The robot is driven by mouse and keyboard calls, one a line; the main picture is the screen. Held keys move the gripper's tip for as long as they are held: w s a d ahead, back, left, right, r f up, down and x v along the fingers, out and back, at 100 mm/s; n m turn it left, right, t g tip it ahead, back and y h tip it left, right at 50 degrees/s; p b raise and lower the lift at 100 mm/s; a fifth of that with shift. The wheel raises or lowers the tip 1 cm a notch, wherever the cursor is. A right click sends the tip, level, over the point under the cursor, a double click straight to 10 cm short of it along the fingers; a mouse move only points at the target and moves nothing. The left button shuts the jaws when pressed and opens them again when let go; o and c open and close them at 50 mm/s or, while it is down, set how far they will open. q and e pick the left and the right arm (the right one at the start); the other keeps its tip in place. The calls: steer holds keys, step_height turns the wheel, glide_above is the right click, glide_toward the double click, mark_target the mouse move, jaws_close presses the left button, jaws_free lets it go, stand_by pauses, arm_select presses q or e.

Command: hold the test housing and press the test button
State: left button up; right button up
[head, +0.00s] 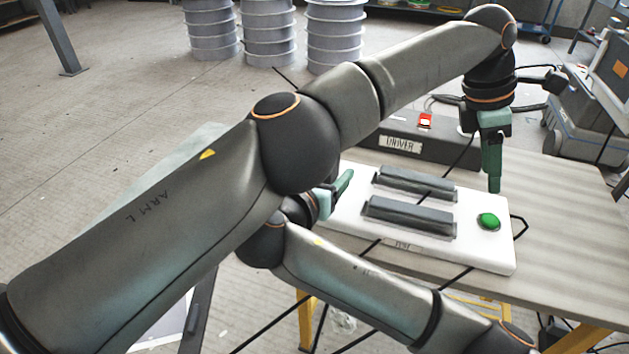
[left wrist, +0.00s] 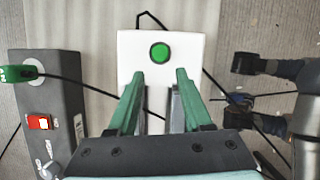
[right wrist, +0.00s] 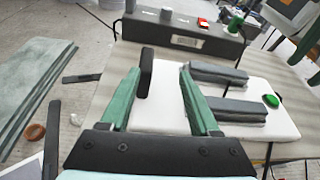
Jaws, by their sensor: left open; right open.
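The test housing (head: 470,252) is a white slab on the table with two dark grey bars (head: 408,215) across it. The green test button (head: 488,221) is near its right end. My left gripper (head: 494,188) points down above the housing's right end, near the button. In the left wrist view the button (left wrist: 160,51) appears just beyond the open, empty fingers (left wrist: 158,74). My right gripper (head: 343,183) is at the housing's left end, partly hidden by my left arm. In the right wrist view its fingers (right wrist: 158,72) are apart, with a dark upright piece (right wrist: 146,73) between them; contact is unclear.
A dark driver box (head: 440,149) with a red switch (head: 425,121) stands behind the housing. Black cables cross the table (head: 575,235) and housing. Pale green sheets (right wrist: 32,85) lie left of the table. The table's right side is clear.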

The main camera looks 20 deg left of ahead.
steer(key=shift+s+a+f+m+g+y, duration=0.15)
steer(key=shift+s+a+f+y, duration=0.05)
steer(key=shift+s+a, duration=0.25)
steer(key=shift+s+a+f+m+g+y, duration=0.2)
steer(key=shift+s+a, duration=0.1)
steer(key=shift+a, duration=0.1)
steer(key=shift+w+f, duration=0.15)
steer(key=shift+w, duration=0.1)
steer(key=x, duration=1.1)
steer(key=shift+w+f, duration=0.15)
steer(key=shift+w, duration=0.15)
steer(key=shift+c, duration=0.2)
jaws_close()
arm_select(q)
jaws_close()
